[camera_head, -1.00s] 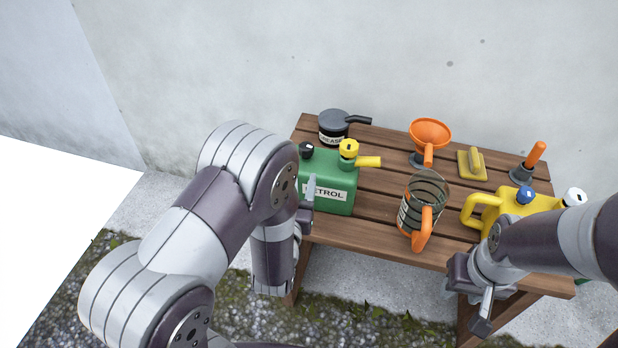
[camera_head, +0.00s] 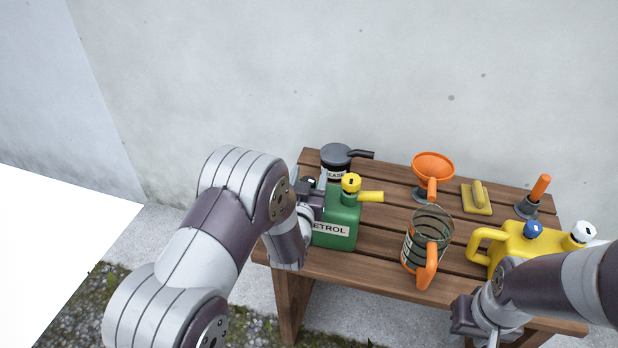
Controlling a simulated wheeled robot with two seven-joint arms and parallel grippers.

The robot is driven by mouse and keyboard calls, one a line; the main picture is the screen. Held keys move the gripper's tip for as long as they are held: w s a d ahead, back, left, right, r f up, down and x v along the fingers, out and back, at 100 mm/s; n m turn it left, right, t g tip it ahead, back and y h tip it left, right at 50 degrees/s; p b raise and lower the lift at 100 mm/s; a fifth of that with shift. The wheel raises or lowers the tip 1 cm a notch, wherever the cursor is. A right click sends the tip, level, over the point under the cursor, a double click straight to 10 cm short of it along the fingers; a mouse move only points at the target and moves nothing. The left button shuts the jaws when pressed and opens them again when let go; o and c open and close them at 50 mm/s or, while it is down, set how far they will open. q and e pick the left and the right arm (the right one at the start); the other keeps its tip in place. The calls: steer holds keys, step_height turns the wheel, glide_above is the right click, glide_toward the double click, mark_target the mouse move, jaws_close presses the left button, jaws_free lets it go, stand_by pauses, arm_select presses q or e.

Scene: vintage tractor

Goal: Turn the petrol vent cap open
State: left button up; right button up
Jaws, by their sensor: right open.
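The green petrol can (camera_head: 338,229) stands at the left end of the wooden bench, its label partly covered by my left arm. It has a yellow cap (camera_head: 351,183) with a yellow spout (camera_head: 370,197). Its small black vent cap (camera_head: 308,182) is at the top left, mostly hidden behind my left gripper. My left gripper (camera_head: 318,188) is right at the vent cap; whether its fingers touch or grip the cap is hidden. My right gripper (camera_head: 492,338) is open and empty, low at the bench's front edge, partly cut off by the frame.
A grease tin (camera_head: 336,160) stands behind the petrol can. A glass jug with orange handle (camera_head: 427,250), an orange funnel (camera_head: 433,166), a yellow block (camera_head: 477,198), an orange-handled tool (camera_head: 539,189) and a yellow can (camera_head: 512,246) stand further right. A wall rises behind the bench (camera_head: 390,286).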

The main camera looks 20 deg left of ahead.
arm_select(q)
steer(key=c, duration=0.8)
steer(key=shift+n+y, duration=0.6)
steer(key=shift+y, duration=0.4)
steer(key=shift+a+n+g+y, duration=0.2)
steer(key=shift+n+g+y, duration=0.3)
steer(key=shift+n+y, duration=0.75)
steer(key=shift+m+y, duration=0.25)
steer(key=o, duration=1)
steer(key=shift+s, duration=0.15)
steer(key=p+v, duration=0.1)
steer(key=v, duration=1.1)
steer(key=shift+s, duration=0.25)
